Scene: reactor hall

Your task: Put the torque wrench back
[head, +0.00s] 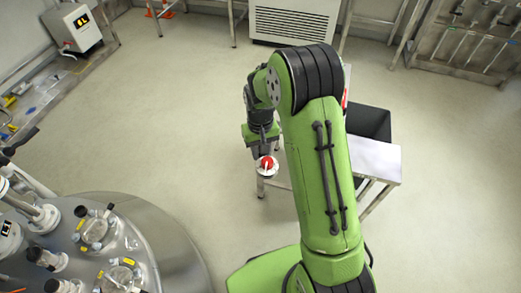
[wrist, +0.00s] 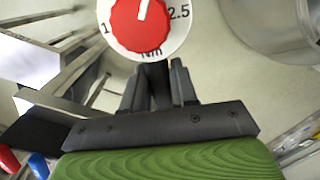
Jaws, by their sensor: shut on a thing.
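The torque wrench (head: 267,166) shows as a red dial on a white round face below my gripper (head: 264,142) in the head view. In the wrist view its dial (wrist: 140,27) is close and large, with "1", "2.5" and "Nm" on the white rim. My gripper (wrist: 158,85) is shut on the wrench's dark shaft, just under the dial in that picture. The wrench is held in the air, apart from the bench. The rest of the wrench is hidden.
A small white-topped bench (head: 375,160) with a dark bin (head: 369,124) stands behind my arm. A steel vessel (head: 170,235) with fittings fills the lower left. A rack of hanging tools (head: 470,42) is at the back right. Red and blue handles (wrist: 38,165) show lower left in the wrist view.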

